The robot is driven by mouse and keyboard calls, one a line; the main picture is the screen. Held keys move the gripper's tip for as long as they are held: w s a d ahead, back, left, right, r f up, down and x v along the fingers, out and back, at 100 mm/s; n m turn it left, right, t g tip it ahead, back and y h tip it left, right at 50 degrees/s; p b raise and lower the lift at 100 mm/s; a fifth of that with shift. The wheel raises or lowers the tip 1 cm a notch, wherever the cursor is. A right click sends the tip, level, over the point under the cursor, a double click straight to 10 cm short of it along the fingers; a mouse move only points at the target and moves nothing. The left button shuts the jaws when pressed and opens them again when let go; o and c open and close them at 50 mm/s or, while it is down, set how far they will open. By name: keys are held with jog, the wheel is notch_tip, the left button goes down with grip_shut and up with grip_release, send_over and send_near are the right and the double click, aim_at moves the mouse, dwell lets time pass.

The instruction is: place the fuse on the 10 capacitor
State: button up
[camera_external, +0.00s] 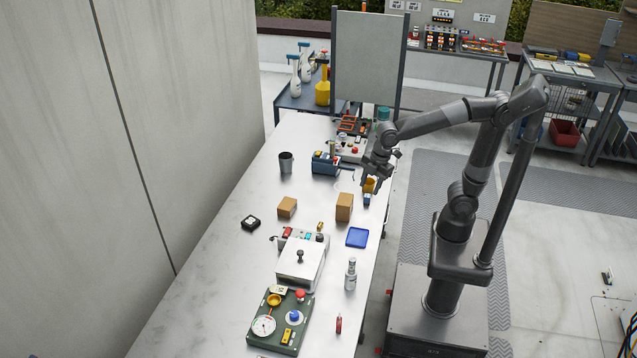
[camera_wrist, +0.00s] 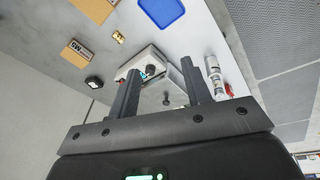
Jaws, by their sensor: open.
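My gripper (camera_external: 372,184) is over the right side of the silver table, near its back half. In the wrist view its two dark fingers (camera_wrist: 159,82) stand wide apart with nothing held between them. A small gold-and-brown part (camera_external: 320,226) lies on the table left of the blue tray, and also shows in the wrist view (camera_wrist: 118,37); it may be the fuse, but it is too small to tell. A small blue part (camera_external: 367,200) sits just below my gripper beside a yellow part (camera_external: 370,185). I cannot tell which thing is the 10 capacitor.
Two cardboard boxes (camera_external: 344,207) (camera_external: 287,208) and a blue tray (camera_external: 357,238) stand mid-table. A white lidded device (camera_external: 301,262), silver bottle (camera_external: 350,275) and green gauge panel (camera_external: 281,321) are nearer. A dark cup (camera_external: 286,163) and blue device (camera_external: 325,164) stand farther back. The left side is mostly clear.

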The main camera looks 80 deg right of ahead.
jog(key=s+d+f+m+t, duration=0.1)
jog(key=s+d+m, duration=0.5)
jog(key=d, duration=0.3)
jog(key=s+d+m+t+h, duration=0.1)
jog(key=s+d+m+t, duration=0.1)
jog(key=s+d+m, duration=0.4)
jog(key=d, duration=0.2)
jog(key=shift+d+f+m, duration=0.35)
jog(key=shift+m, duration=0.05)
